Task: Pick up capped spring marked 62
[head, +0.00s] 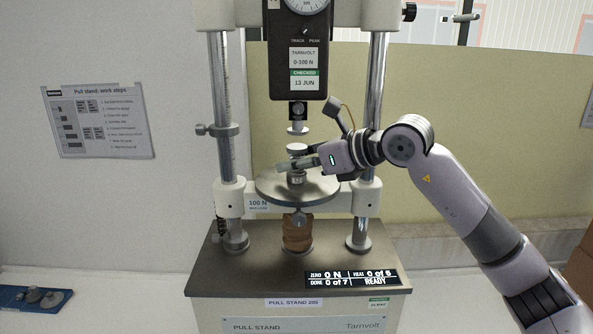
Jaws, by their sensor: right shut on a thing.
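The capped spring (297,149) stands upright on the round metal plate (268,190) of the pull stand. Its pale round cap shows above my fingers and its lower end shows below them. The mark on its lower end is too small to read. My right gripper (293,164) reaches in from the right and is shut on the spring's middle, which the fingers hide. The spring's lower end looks to be on or very close to the plate; I cannot tell if there is a gap. My left gripper is not in view.
The gauge's metal probe (298,118) hangs just above the spring's cap. Steel columns (222,110) and (375,90) stand on both sides. A display (352,278) reads 0 N and READY. A blue tray (12,301) with metal parts lies at the lower left.

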